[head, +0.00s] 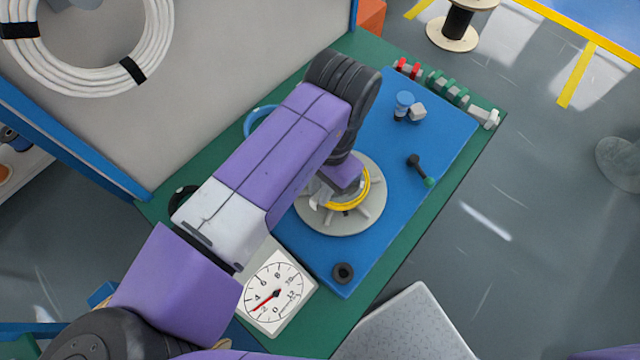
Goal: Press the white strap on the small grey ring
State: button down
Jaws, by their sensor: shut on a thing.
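My gripper (338,192) points down over a round grey disc (350,223) on the blue mat. It is shut, and its fingers are mostly hidden by my own wrist. A small white piece, which looks like the white strap (316,193), shows at the gripper's left side, by a yellow coil (364,194) on the disc. The grip itself is hard to see. I cannot make out a small grey ring under the gripper. A small dark grey ring (343,272) lies apart, near the mat's front corner.
A dial gauge (272,292) stands left of the blue mat (440,130). A blue-capped piece (403,103), a grey block (417,112) and a dark handled tool (420,169) lie right of the disc. Red, green and white clips line the back edge.

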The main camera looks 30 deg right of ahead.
jog(key=shift+f, duration=0.8)
dwell(1.5)
jog(key=c, duration=1.3)
grip_release()
jog(key=shift+r, duration=0.15)
notch_tip(320, 180, up, 8)
jog(key=p, duration=0.7)
